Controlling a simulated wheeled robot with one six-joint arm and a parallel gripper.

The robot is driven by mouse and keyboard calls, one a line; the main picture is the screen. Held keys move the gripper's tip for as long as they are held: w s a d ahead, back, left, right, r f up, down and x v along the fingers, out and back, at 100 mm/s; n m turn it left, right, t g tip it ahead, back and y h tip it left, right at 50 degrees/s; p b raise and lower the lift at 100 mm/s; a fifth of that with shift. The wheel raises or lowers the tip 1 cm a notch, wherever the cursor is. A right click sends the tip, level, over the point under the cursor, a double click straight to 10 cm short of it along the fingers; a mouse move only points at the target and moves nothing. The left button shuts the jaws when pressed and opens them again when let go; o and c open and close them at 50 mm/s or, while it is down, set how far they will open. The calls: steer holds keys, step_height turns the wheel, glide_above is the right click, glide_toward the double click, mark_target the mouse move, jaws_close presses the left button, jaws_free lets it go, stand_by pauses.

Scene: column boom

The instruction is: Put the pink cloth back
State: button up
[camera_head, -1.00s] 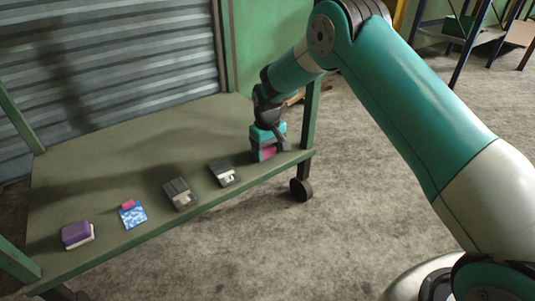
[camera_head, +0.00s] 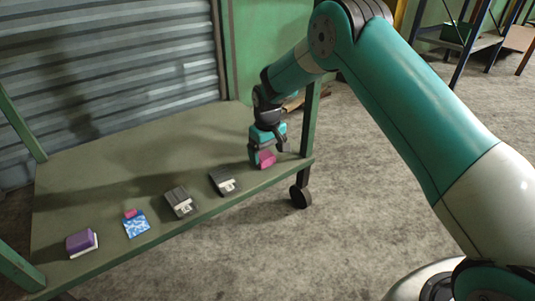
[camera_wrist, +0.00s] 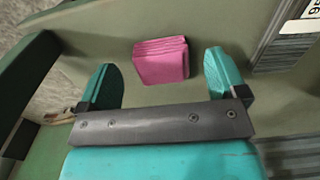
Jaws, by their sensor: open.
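The pink cloth (camera_head: 266,160) is a small folded stack lying on the green table (camera_head: 120,170), near its right end and front edge. In the wrist view, the cloth (camera_wrist: 161,62) lies beyond the bar of my gripper, in the gap between the two teal fingers. My gripper (camera_wrist: 158,68) is open, with space between each finger and the cloth. In the head view, my gripper (camera_head: 268,150) is directly over the cloth and hides part of it. I cannot tell the exact height of the fingers above the table.
A row along the table's front holds a purple-and-white block (camera_head: 82,242), a blue patterned square (camera_head: 137,224) with a small pink piece (camera_head: 130,213), and two dark grey devices (camera_head: 180,201) (camera_head: 224,181). The table's back is clear. A shuttered wall (camera_head: 110,70) stands behind.

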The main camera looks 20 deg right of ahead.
mark_target(267, 159)
step_height(267, 159, up, 11)
steer(key=p, duration=0.5)
steer(key=s+a+r+n+y, duration=0.1)
steer(key=s+a+r, duration=0.2)
steer(key=s+r, duration=0.75)
steer(key=s+a+r+n+y, duration=0.1)
steer(key=s+r, duration=0.3)
steer(key=s, duration=0.9)
steer(key=s+a+r+n+y, duration=0.1)
steer(key=s+r, duration=0.3)
steer(key=s, duration=1)
steer(key=shift+s+y, duration=0.2)
steer(key=shift+y, duration=0.4)
